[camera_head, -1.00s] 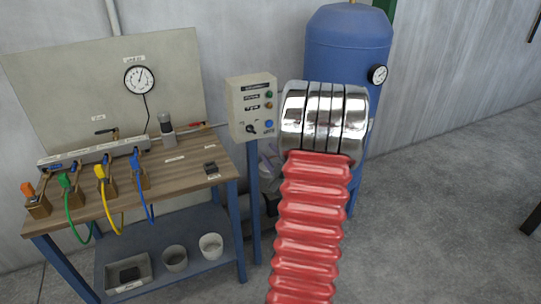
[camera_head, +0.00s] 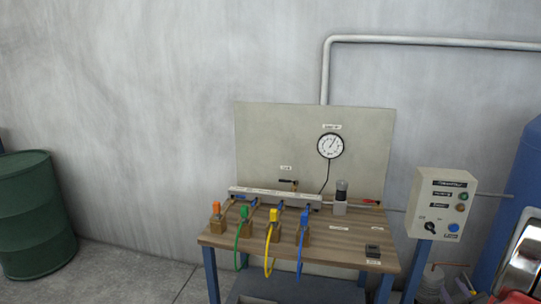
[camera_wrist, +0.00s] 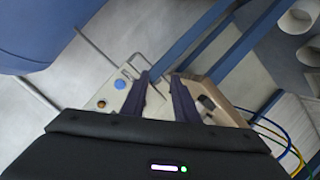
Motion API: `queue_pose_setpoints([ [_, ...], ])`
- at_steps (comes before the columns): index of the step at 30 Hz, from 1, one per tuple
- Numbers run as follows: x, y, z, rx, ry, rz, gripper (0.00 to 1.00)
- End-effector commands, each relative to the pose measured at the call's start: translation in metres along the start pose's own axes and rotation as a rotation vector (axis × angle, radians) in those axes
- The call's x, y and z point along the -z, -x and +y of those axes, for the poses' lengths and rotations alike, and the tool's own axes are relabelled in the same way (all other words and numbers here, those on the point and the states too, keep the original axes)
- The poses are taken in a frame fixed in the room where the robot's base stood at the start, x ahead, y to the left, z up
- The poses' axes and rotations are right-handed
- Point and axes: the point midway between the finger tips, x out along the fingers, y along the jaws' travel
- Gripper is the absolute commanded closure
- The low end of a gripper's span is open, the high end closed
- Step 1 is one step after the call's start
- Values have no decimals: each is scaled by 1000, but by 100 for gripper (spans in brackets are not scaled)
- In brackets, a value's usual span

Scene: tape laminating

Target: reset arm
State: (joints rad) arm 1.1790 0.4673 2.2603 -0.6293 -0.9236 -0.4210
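My gripper (camera_wrist: 160,78) shows in the wrist view with two dark fingers standing apart. I see nothing held between them. Beyond the fingers, the control box (camera_wrist: 112,90) with its blue button lies on the left and the wooden bench top (camera_wrist: 212,98) on the right. I cannot tell the exact distance to either.
The workbench (camera_head: 340,240) carries valves with coloured hoses and a panel with a gauge (camera_head: 330,146). The control box (camera_head: 440,205) stands right of it. A blue tank (camera_head: 515,200) is at the right edge, a green drum (camera_head: 35,215) at the left. Floor between drum and bench is clear.

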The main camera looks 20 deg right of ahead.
Motion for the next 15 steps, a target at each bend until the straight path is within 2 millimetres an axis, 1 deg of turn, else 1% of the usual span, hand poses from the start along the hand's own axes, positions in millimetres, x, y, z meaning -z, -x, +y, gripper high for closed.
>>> queue_pose_setpoints([
  [1, -14, 2, -4, 13, -27, -60, 73],
  [3, -32, 7, -8, 27, -65, -145, 73],
  [6, -49, 17, -14, 46, -117, -256, 73],
  [9, -57, 28, -22, 65, -164, -355, 73],
  [11, -58, 35, -28, 77, -189, -410, 73],
  [15, -51, 55, -44, 106, -245, -528, 73],
])
